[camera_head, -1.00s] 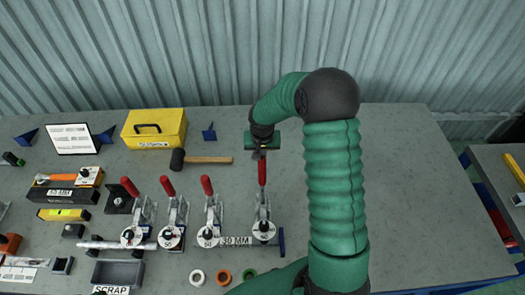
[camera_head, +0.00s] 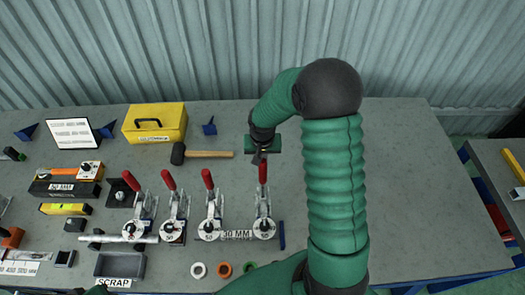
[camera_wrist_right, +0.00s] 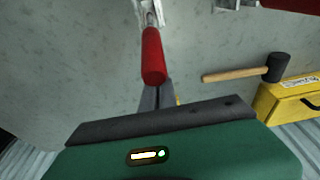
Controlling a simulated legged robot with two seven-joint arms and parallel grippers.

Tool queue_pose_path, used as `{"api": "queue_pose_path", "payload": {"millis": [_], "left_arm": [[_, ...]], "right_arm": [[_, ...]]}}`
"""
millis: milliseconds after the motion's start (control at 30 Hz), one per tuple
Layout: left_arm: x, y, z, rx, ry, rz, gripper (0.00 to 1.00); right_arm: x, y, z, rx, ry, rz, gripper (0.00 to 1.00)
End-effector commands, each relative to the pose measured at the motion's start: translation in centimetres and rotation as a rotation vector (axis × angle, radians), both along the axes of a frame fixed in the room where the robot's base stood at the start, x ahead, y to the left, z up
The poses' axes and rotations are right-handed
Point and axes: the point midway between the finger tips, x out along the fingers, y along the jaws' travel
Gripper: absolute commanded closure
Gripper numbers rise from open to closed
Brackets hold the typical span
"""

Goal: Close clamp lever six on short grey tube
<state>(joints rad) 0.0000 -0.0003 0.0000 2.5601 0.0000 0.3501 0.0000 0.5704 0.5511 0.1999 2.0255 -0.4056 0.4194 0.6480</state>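A row of toggle clamps with red levers stands on the bench. The rightmost clamp (camera_head: 264,226) has its red lever (camera_head: 262,173) pointing to the back of the bench; it also shows as a red handle (camera_wrist_right: 152,58) in the wrist view. My right gripper (camera_head: 259,158) is at the far end of this lever. In the wrist view its fingers (camera_wrist_right: 157,98) are close together, right by the handle's end; whether they touch is unclear. A short grey tube (camera_head: 284,236) end, dark blue stop beside it, is hard to make out. My left gripper is out of view.
Three other clamps (camera_head: 210,228) stand to the left, levers leaning back. A hammer (camera_head: 208,154) and a yellow box (camera_head: 155,125) lie behind them. A scrap tray (camera_head: 120,266) and coloured rings (camera_head: 224,269) are in front. The bench right of my arm is clear.

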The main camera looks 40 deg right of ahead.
Motion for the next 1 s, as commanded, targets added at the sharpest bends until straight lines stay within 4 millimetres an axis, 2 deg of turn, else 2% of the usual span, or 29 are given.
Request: {"api": "queue_pose_path", "payload": {"millis": [333,767,1000], "left_arm": [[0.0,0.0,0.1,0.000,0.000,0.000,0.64],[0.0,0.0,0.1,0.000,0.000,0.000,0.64],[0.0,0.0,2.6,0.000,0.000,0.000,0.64]], "right_arm": [[-0.2,0.1,0.2,0.001,-0.003,0.001,1.00],[-1.6,1.2,0.7,-0.003,-0.007,-0.001,1.00],[-1.5,1.1,3.5,-0.003,-0.008,-0.002,1.00]]}}
